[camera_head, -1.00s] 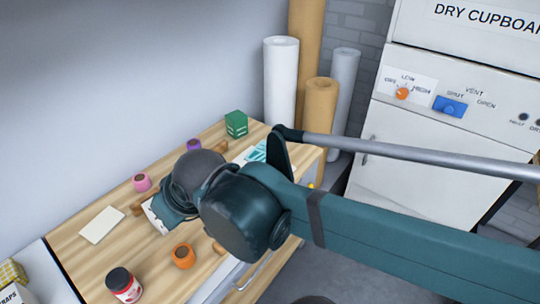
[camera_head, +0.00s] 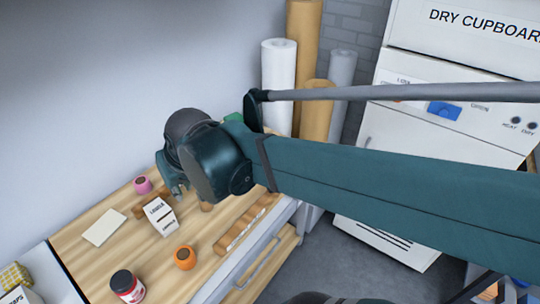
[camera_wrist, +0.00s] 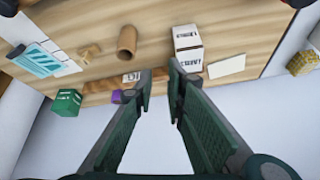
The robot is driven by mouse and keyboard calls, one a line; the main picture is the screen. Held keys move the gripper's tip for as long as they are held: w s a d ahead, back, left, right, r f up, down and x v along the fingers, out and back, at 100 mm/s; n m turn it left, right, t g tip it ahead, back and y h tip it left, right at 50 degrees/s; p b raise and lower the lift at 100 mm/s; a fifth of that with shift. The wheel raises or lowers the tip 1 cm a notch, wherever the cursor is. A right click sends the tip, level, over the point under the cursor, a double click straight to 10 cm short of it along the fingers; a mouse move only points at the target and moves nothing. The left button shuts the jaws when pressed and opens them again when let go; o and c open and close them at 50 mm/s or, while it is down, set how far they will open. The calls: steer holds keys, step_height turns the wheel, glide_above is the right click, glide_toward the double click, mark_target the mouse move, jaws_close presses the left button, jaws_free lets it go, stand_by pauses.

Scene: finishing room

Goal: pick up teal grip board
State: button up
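The teal grip board (camera_wrist: 36,60) is a flat teal piece with pale stripes, at the left of the wrist view. It lies on the wooden bench top beside white card. In the head view my arm hides it. My gripper (camera_wrist: 162,82) is open, with its two fingers apart and nothing between them. In the head view the gripper (camera_head: 174,182) hangs above the back part of the bench, in the air. The board lies well off to the left of the fingers in the wrist view.
On the bench (camera_head: 90,262) are a white labelled box (camera_head: 160,217), a cream card (camera_head: 104,227), a pink jar (camera_head: 142,185), an orange ring (camera_head: 185,257) and a red-labelled jar (camera_head: 127,286). A green box (camera_wrist: 67,102) sits near the board. Tall rolls (camera_head: 279,85) stand behind.

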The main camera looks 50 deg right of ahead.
steer(key=w+d+f+m+g+p, duration=0.1)
steer(key=w+d+m+g+p, duration=0.2)
steer(key=d, duration=0.8)
steer(key=w+d+m+p, duration=0.2)
steer(key=d+m+p, duration=0.15)
steer(key=d, duration=0.75)
steer(key=s+d+f+m+g+p, duration=0.1)
steer(key=s+d+f+m+p, duration=0.1)
steer(key=d, duration=0.5)
steer(key=s+d+f+m+g+p, duration=0.1)
steer(key=d+f+m, duration=0.1)
steer(key=d+f, duration=0.2)
steer(key=s+d+f+m+y+p, duration=0.1)
steer(key=s+d+f+m+p, duration=0.1)
steer(key=d, duration=0.7)
steer(key=shift+s+d+f+m+g+p, duration=0.15)
steer(key=shift+f+m+g, duration=0.05)
steer(key=shift+f, duration=0.15)
steer(key=shift+s+d+f+m+g+p, duration=0.15)
steer(key=shift+f+g, duration=0.05)
steer(key=shift+f, duration=0.15)
steer(key=shift+s+d+f, duration=0.2)
steer(key=shift+d+f, duration=0.05)
steer(key=shift+d, duration=0.05)
steer(key=shift+f, duration=0.1)
steer(key=shift+f, duration=1.2)
